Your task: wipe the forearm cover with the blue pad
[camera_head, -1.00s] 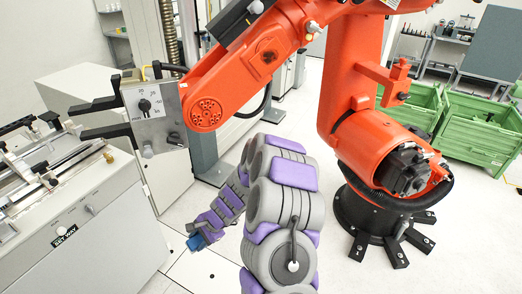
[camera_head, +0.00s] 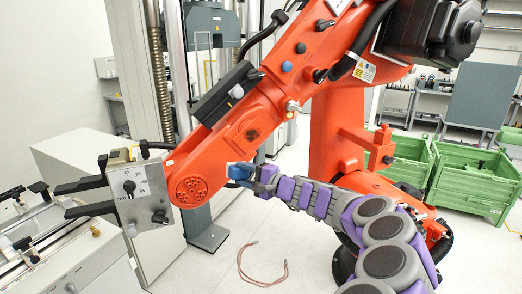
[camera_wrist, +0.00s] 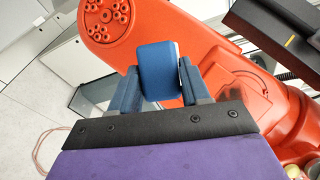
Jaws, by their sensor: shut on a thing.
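My gripper (camera_head: 252,177) is shut on the blue pad (camera_head: 240,171). The pad also shows between my two blue fingers in the wrist view (camera_wrist: 159,72). The forearm of the orange robot arm runs diagonally, with the raised forearm cover panel (camera_head: 248,132) on its near side; an outlined panel shows in the wrist view (camera_wrist: 240,88) to the right of the pad. In the head view the pad is at the forearm's lower edge, below the panel. Whether it touches the forearm cannot be told.
The round bolted joint plate (camera_head: 192,191) is left of the pad. A grey tool with black prongs (camera_head: 137,193) sits at the forearm's end. A black box (camera_head: 228,92) lies along its upper edge. A reddish cable (camera_head: 262,265) is on the open floor below.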

